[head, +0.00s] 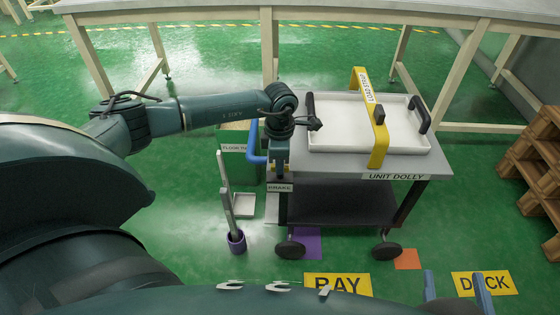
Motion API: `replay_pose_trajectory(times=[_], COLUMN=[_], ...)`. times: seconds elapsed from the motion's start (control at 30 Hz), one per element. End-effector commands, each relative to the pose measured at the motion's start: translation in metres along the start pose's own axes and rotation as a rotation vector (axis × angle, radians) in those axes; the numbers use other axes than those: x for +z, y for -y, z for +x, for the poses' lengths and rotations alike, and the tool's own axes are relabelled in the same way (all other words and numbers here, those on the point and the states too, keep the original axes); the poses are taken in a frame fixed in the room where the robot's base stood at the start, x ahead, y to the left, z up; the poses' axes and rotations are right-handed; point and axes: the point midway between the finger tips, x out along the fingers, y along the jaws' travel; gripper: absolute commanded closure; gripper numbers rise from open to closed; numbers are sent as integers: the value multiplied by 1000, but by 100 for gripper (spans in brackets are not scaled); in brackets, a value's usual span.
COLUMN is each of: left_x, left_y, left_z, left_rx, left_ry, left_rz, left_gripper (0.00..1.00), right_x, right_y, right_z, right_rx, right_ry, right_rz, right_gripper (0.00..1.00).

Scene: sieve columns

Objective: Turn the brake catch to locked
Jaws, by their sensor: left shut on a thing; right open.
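The unit dolly (346,187) is a grey cart on black wheels at the centre right. The word BRAKE is on a small label (280,187) at its near left corner. My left gripper (280,166) points down just above this label and is shut on the brake catch, which it hides, so I cannot tell the catch's angle. A blue bar (253,145) runs along the dolly's left side, beside my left gripper. My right gripper (456,287) is open and empty at the bottom right, low in the view and apart from the dolly.
A white tray (330,140) with black handles lies on the dolly under a yellow strap (373,118). A purple-based post (236,240) and a green bin (232,165) stand left. Yellow floor signs (338,285) lie in front. Wooden pallets (540,170) are right; a workbench (340,12) is behind.

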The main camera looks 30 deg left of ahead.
Motion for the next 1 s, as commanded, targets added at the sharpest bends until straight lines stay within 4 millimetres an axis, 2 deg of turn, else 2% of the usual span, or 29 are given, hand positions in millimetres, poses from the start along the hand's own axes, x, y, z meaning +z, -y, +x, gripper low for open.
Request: replay_pose_trajectory(times=[0.27, 0.3, 0.57, 0.83, 1.0], left_x=[0, 0, 0, 0, 1], left_y=[0, 0, 0, 0, -1], left_z=[-1, -1, 0, -3, -26], left_rx=[1, 1, 1, 1, 4], left_ry=[1, 1, 1, 0, 3], left_rz=[4, 4, 2, 1, 2], left_gripper=[100, 83, 63, 63, 63], right_x=[0, 0, 1, 1, -1], right_y=[0, 0, 1, 1, -1], right_z=[0, 0, -1, -2, -3], right_rx=[-1, -1, -3, -3, -2], right_ry=[0, 0, 4, 9, 46], right_rz=[0, 0, 0, 2, 12], right_gripper=[45, 45, 45, 45, 45])
